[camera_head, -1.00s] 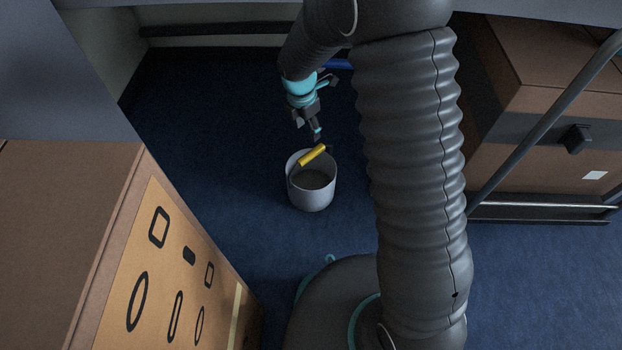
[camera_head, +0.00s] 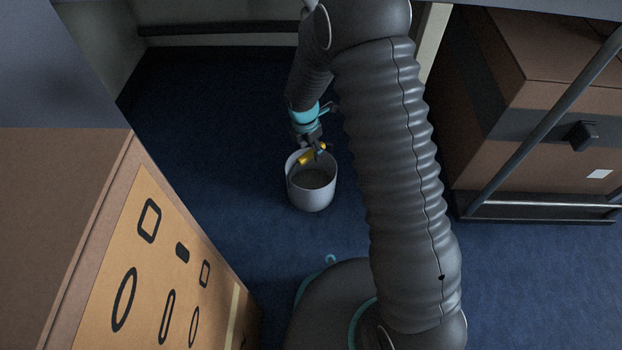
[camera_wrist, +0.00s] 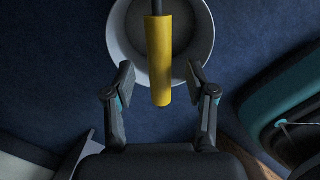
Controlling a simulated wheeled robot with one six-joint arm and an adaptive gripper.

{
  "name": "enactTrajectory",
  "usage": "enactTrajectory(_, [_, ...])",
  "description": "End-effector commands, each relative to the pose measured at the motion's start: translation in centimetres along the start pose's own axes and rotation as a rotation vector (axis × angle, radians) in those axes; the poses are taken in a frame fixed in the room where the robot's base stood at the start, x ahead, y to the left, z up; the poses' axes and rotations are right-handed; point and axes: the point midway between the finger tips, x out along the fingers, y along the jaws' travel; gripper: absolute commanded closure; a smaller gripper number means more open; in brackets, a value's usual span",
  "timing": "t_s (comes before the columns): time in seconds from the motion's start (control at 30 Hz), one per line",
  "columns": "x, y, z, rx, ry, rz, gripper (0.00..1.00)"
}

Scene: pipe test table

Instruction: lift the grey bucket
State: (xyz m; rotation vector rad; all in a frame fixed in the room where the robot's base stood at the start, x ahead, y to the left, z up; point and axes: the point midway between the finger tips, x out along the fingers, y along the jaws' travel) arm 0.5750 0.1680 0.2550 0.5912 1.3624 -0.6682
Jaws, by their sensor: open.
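The grey bucket (camera_head: 311,193) stands upright on the blue floor, its open top showing a dark inside. Its yellow handle grip (camera_head: 306,158) sits over the rim. My gripper (camera_head: 311,150) is at the handle, above the far side of the bucket. In the wrist view the bucket (camera_wrist: 120,35) is at the top, and the yellow grip (camera_wrist: 159,62) points down between the two fingers of my gripper (camera_wrist: 160,85). The fingers are apart, one on each side of the grip, with gaps to both. The lower fingertips are partly hidden in the head view.
A brown cabinet with a tan panel of dark shapes (camera_head: 150,265) stands at the left. Brown boxes (camera_head: 545,90) on a cart with a metal rail (camera_head: 540,135) stand at the right.

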Motion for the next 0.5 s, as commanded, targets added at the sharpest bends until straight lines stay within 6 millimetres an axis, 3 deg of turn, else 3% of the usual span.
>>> enactTrajectory(0.17, [2.5,0.0,0.0,0.0,0.0,-0.001,0.44])
enactTrajectory(0.5, [2.7,0.0,0.0,0.0,0.0,0.001,0.44])
